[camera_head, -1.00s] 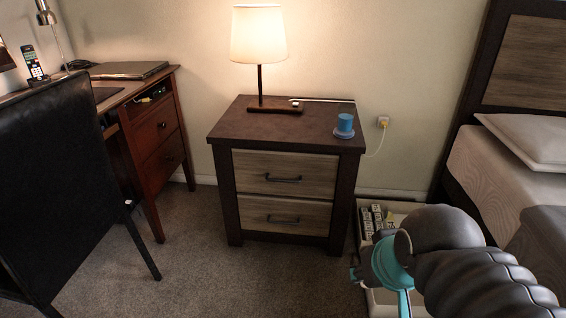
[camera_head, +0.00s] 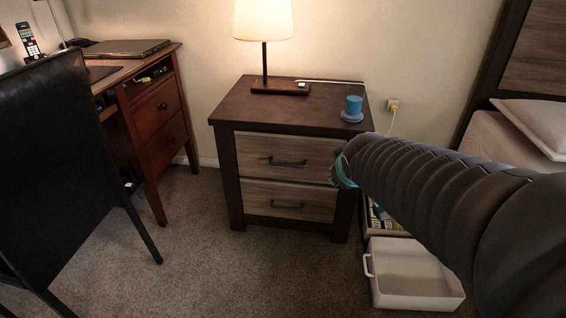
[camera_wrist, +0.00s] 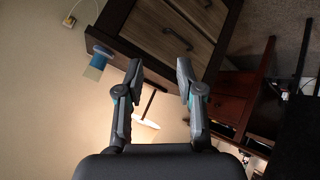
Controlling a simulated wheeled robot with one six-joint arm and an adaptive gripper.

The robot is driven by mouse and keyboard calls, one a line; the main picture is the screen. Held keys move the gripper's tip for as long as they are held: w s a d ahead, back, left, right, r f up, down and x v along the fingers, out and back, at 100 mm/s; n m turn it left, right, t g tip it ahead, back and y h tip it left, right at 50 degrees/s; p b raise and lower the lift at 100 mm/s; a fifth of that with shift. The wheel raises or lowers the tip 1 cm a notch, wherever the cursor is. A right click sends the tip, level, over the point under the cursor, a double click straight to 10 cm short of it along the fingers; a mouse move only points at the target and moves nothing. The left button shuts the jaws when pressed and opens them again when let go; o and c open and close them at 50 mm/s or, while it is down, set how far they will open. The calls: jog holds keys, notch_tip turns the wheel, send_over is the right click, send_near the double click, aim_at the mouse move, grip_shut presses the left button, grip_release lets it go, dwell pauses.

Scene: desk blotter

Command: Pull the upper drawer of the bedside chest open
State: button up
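The bedside chest (camera_head: 230,190) stands against the wall with two light wood drawer fronts in a dark frame. Its upper drawer (camera_head: 258,150) looks flush, with a dark bar handle (camera_head: 288,162). In the wrist view, the picture is turned over; the upper handle (camera_wrist: 178,38) shows just beyond the fingertips, apart from them. My gripper (camera_wrist: 160,68) is open and empty, its two fingers spread towards the drawer front. In the head view, my arm hides most of the gripper; only a teal part (camera_head: 341,172) shows by the chest's right front.
A white tray (camera_head: 415,300) lies on the floor at right, beside the bed. A black chair (camera_head: 60,170) and a desk are at left. The carpet before the chest is clear.

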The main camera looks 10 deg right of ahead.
jog(key=w+d+f+n+t+b, duration=0.15)
jog(key=w+f+n, duration=0.3)
jog(key=w, duration=0.65)
jog(key=n+t+y+b, duration=0.3)
jog(key=n+t+y, duration=0.1)
jog(key=n+y, duration=0.75)
send_near(290, 166)
jog(key=shift+n+h, duration=0.6)
jog(key=shift+h, duration=0.35)
jog(key=x, duration=0.7)
jog(key=a+p+x, duration=0.1)
jog(key=x, duration=0.2)
jog(key=shift+w+a+r, duration=0.15)
jog(key=shift+r, duration=0.15)
grip_shut()
